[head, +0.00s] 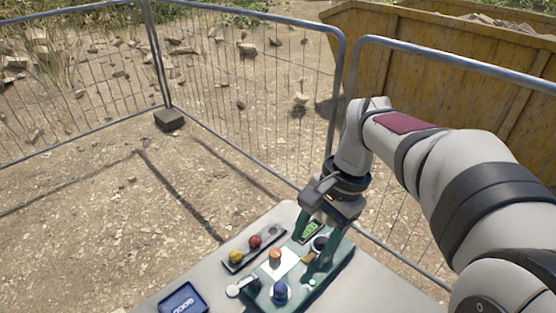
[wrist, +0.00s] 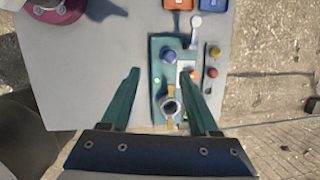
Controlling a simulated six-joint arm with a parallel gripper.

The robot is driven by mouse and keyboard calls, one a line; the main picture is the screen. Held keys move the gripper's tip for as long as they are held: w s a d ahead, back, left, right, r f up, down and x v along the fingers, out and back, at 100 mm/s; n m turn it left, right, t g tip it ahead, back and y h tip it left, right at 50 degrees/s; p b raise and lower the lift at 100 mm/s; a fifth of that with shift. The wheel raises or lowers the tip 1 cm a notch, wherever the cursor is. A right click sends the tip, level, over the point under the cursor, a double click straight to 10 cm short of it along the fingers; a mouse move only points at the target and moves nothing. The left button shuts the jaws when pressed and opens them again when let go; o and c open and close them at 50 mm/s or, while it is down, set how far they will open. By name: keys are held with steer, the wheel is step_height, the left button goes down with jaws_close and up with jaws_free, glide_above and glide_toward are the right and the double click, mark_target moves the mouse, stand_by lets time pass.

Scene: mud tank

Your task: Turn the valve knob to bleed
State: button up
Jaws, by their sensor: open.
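A green panel (head: 340,262) lies on the grey table; it also shows in the wrist view (wrist: 157,132). On it is a round dark knob (wrist: 171,107) with yellow-tan pieces at both ends, likely the valve knob; it shows in the head view (head: 319,243). A "bleed" marking cannot be read. My gripper (head: 311,252) is open and empty above the panel, its green fingers pointing down. In the wrist view my gripper's (wrist: 163,73) fingers straddle the knob sideways, left finger beyond the panel's left edge. Contact with the knob cannot be told.
A blue knob (wrist: 168,55), an orange knob (head: 275,255) and a lit green lamp (wrist: 157,80) are also on the panel. A strip with yellow and red balls (head: 245,249) lies beside it. A blue lettered tray (head: 183,300) is at the front left. Metal fencing (head: 250,100) stands behind.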

steer(key=shift+o, duration=0.2)
steer(key=w+f+m, duration=0.1)
steer(key=w+f, duration=0.1)
steer(key=w, duration=0.5)
steer(key=shift+m+y, duration=0.3)
steer(key=m, duration=0.2)
glide_toward(276, 252)
steer(key=shift+g+y, duration=0.3)
steer(key=x, duration=0.8)
steer(key=shift+w+d+f, duration=0.2)
steer(key=shift+w+f, duration=0.05)
steer(key=shift+w, duration=0.05)
jaws_close()
